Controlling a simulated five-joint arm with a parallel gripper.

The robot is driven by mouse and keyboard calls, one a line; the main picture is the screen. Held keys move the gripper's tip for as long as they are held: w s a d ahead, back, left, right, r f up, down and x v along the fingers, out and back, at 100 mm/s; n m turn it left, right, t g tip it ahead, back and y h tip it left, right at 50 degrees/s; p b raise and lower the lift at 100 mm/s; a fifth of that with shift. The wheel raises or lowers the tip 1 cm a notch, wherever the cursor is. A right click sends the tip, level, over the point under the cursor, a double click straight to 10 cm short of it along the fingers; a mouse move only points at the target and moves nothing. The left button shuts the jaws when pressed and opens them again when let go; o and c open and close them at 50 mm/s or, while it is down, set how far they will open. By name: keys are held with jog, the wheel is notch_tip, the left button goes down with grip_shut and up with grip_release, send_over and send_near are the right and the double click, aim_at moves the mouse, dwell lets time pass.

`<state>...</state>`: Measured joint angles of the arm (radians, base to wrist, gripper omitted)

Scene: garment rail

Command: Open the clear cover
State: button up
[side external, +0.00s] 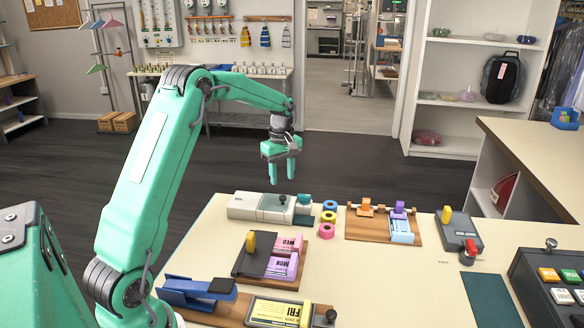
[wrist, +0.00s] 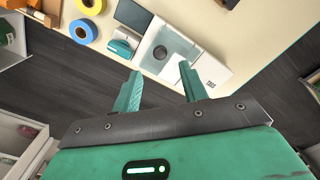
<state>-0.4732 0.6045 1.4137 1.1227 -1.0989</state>
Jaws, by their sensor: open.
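My gripper (side external: 281,180) is open and empty, in the air above the far edge of the table, near a white box-like device (side external: 246,206). In the wrist view my gripper's two fingers (wrist: 160,78) are apart, and the white device (wrist: 211,71) lies beyond them. A see-through grey cover (wrist: 172,45) with a dark knob lies flat on the device and looks shut. In the side view this cover (side external: 273,212) is small, its knob standing up from it. My fingers are apart from the cover and knob.
Tape rolls (side external: 327,218) and a teal object (side external: 304,200) are close to the device. A wooden board (side external: 352,232) with orange and purple clips is to the right. Nearer are pink day cards (side external: 283,266), a blue stapler-like tool (side external: 195,290) and a yellow FRI card (side external: 275,312).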

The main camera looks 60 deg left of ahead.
aim_at(283, 197)
jog(key=shift+f, duration=3.3)
grip_shut()
